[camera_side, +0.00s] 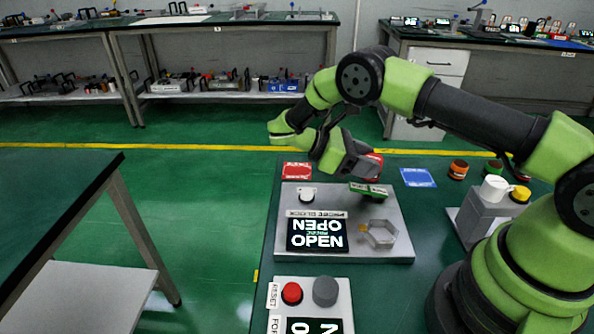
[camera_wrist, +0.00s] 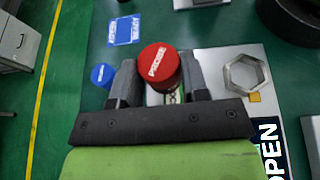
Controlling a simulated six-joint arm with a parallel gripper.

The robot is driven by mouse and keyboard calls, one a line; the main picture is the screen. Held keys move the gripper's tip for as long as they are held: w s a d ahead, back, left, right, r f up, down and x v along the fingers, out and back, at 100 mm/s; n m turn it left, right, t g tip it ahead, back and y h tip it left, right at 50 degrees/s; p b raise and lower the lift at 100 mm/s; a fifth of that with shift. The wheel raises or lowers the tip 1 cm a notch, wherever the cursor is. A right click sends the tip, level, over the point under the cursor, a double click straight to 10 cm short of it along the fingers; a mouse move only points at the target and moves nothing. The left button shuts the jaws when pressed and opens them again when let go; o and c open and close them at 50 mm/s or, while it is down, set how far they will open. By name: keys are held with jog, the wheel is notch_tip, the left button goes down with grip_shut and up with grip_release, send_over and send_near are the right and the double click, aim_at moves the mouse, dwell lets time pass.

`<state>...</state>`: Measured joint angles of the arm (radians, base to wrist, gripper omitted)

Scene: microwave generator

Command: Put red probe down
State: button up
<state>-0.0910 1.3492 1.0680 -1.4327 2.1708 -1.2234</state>
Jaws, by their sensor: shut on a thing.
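The red probe (camera_wrist: 158,62) shows its round, labelled red top between the two dark fingers of my gripper (camera_wrist: 158,85) in the wrist view. My gripper is shut on it. In the side view my gripper (camera_side: 368,172) is above the back right part of the grey panel (camera_side: 350,250), and a bit of the red probe (camera_side: 377,159) shows beside it. The probe's lower part is hidden, so I cannot tell whether it touches anything. A red card (camera_side: 297,171) and a blue card (camera_side: 417,177) lie on the table behind the panel.
The panel carries an "OPEN" display (camera_side: 317,235), a white knob (camera_side: 307,194) and an empty hexagonal frame (camera_side: 380,234). A control box with a red button (camera_side: 291,293) is in front. A grey stand (camera_side: 475,222) and small coloured-top jars (camera_side: 458,170) are at the right.

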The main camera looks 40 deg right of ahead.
jog(key=w+a+r+n+t+h, duration=0.1)
jog(key=w+a+r+n+t, duration=0.1)
jog(key=w+n+t, duration=0.55)
jog(key=w+a+r+n+t+h, duration=0.1)
jog(key=w+r+n+t, duration=0.1)
jog(key=w+n+t, duration=0.55)
jog(key=shift+m, duration=0.5)
jog(key=f, duration=0.3)
jog(key=w+f, duration=0.1)
jog(key=f, duration=0.5)
jog(key=shift+w+a, duration=0.15)
jog(key=shift+w, duration=0.1)
jog(key=shift+f, duration=0.1)
jog(key=shift+f, duration=0.15)
jog(key=shift+f, duration=0.5)
jog(key=o, duration=1.1)
jog(key=shift+f, duration=0.1)
